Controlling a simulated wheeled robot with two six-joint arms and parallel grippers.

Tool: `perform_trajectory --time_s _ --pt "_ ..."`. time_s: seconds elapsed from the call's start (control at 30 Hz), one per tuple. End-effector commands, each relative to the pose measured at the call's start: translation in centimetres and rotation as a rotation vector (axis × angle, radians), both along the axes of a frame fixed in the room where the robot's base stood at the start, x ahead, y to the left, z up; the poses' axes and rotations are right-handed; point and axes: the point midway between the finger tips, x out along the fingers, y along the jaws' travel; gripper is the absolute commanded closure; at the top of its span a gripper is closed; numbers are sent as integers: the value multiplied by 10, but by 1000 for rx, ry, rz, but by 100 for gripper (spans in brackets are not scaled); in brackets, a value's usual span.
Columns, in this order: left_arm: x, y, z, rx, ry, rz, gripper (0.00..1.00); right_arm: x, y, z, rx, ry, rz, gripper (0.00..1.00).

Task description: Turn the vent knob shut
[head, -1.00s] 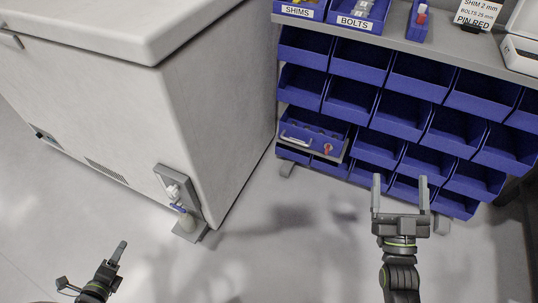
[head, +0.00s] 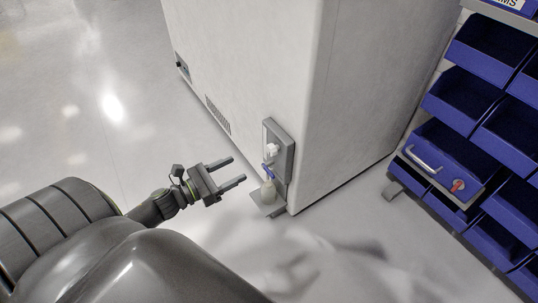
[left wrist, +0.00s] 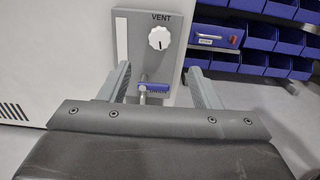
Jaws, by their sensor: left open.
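The vent knob (left wrist: 159,38) is a white round dial with a dark pointer mark, under the word VENT on a grey panel (left wrist: 184,20). In the head view the knob (head: 271,150) sits on the panel at the lower corner of the white cabinet. A blue-handled drain valve (left wrist: 155,86) is below it; it also shows in the head view (head: 268,170). My left gripper (head: 238,171) is open and empty, left of the panel and apart from it. In the left wrist view its fingers (left wrist: 158,82) frame the valve, with the knob above them. My right gripper is out of view.
A pale bottle (head: 268,192) stands on a small grey shelf (head: 268,209) under the valve. The white cabinet (head: 350,80) fills the middle. A rack of blue bins (head: 480,115) stands at the right, with a handled blue drawer (head: 445,160) pulled out. Floor at the left is clear.

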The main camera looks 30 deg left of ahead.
Motion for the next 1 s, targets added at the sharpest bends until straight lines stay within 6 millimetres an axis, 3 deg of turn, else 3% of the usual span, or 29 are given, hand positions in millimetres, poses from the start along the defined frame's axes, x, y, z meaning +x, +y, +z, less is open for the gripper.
perform_trajectory --time_s 0.03,0.53,0.73,1.0 --pt "12 -5 0 -2 -7 1 43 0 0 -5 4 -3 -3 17" --pt "96 -39 1 -3 -2 3 43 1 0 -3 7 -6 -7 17" --pt "112 -46 0 -2 1 3 43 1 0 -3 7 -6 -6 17" --pt "115 -47 0 -3 1 2 43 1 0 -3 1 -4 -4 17"
